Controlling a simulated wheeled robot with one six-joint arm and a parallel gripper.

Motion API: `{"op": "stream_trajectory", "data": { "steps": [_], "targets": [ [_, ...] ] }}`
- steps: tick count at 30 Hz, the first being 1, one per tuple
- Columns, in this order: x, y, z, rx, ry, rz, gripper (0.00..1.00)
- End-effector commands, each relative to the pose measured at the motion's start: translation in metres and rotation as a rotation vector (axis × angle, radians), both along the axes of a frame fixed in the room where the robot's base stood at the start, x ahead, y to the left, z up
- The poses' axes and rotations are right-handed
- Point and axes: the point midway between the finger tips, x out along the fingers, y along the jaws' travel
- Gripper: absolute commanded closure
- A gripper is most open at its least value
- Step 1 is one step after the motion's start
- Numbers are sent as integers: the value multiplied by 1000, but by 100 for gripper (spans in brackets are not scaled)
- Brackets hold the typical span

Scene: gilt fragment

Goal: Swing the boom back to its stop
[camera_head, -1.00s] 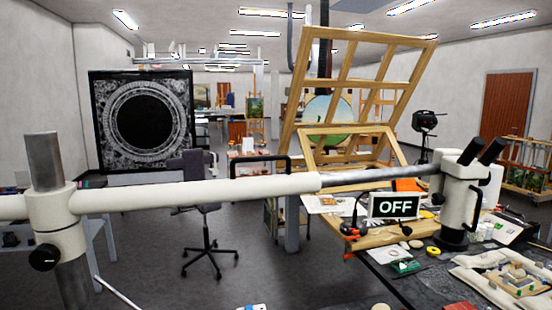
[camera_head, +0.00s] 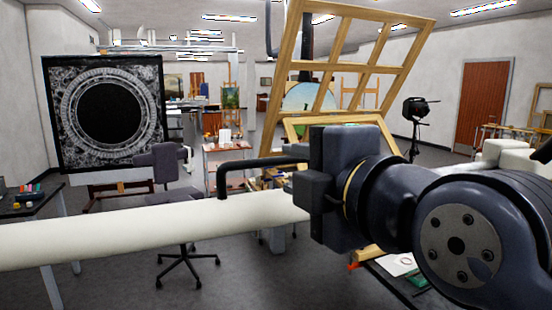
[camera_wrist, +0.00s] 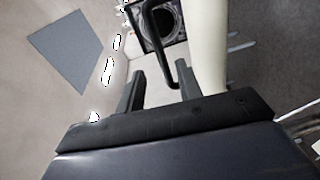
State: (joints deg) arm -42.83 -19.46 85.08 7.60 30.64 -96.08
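The boom (camera_head: 150,228) is a thick white tube crossing the head view from the left edge to behind my gripper (camera_head: 322,190). A black loop handle (camera_head: 250,163) stands on it, its right end hidden by my gripper. In the wrist view, the boom (camera_wrist: 208,45) runs down the right of the fingers. The black handle (camera_wrist: 158,50) reaches down between the two open fingertips (camera_wrist: 160,80). There is a gap around it, and contact cannot be told. The boom's stop cannot be made out.
A wooden frame (camera_head: 365,45) stands behind the boom. A black patterned panel (camera_head: 55,120) is at the back left, with an office chair (camera_head: 185,255) in front of it. My arm hides most of the workbench at the right.

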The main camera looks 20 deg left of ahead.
Motion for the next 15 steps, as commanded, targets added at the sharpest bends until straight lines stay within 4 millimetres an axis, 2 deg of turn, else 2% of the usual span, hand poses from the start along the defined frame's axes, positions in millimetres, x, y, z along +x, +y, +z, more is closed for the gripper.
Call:
{"op": "stream_trajectory", "data": {
  "steps": [9,15],
  "targets": [
    [39,40,-5,-5,7,-1,66],
    [58,61,-8,-2,6,-2,66]
  ]
}}
